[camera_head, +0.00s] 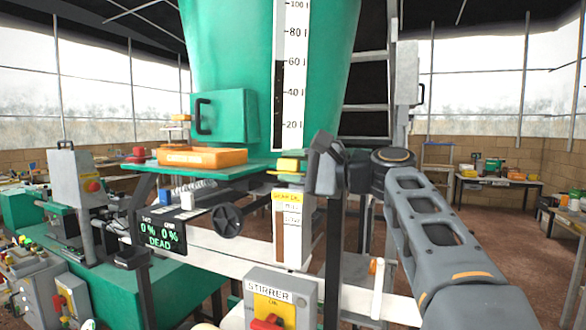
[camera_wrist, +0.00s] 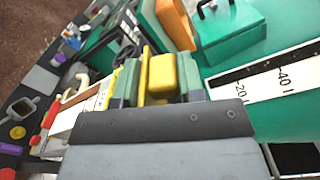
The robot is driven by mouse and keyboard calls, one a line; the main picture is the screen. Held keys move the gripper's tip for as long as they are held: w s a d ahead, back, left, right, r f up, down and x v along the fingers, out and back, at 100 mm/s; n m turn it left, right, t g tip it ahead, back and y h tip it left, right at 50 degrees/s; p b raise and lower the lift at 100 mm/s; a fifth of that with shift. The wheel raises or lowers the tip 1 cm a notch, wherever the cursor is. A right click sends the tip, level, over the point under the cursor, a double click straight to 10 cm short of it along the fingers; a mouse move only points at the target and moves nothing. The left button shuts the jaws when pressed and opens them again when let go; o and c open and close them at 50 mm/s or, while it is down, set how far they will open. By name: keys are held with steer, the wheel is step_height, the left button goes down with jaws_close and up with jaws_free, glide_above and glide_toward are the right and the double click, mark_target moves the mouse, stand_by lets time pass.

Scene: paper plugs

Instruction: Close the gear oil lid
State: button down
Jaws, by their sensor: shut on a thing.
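The gear oil box (camera_head: 289,235) is a narrow white case with a yellow label, standing in front of the big green tank. Its yellow lid (camera_head: 291,165) is at the top of the case. My gripper (camera_head: 305,168) reaches in from the right at lid height. In the wrist view the yellow lid (camera_wrist: 161,72) sits between the two fingers of my gripper (camera_wrist: 158,88), which are shut on it. The white box's yellow edge (camera_wrist: 118,88) shows just left of the fingers. I cannot tell whether the lid is fully seated.
The green tank (camera_head: 245,60) with its white level scale (camera_head: 292,75) rises right behind the lid. An orange tray (camera_head: 203,157) lies on a green shelf to the left. A stirrer switch box (camera_head: 270,298) stands below in front. A handwheel (camera_head: 227,220) is lower left.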

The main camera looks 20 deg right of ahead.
steer(key=shift+f, duration=0.25)
steer(key=c, duration=0.9)
jaws_free()
steer(key=shift+o, duration=0.2)
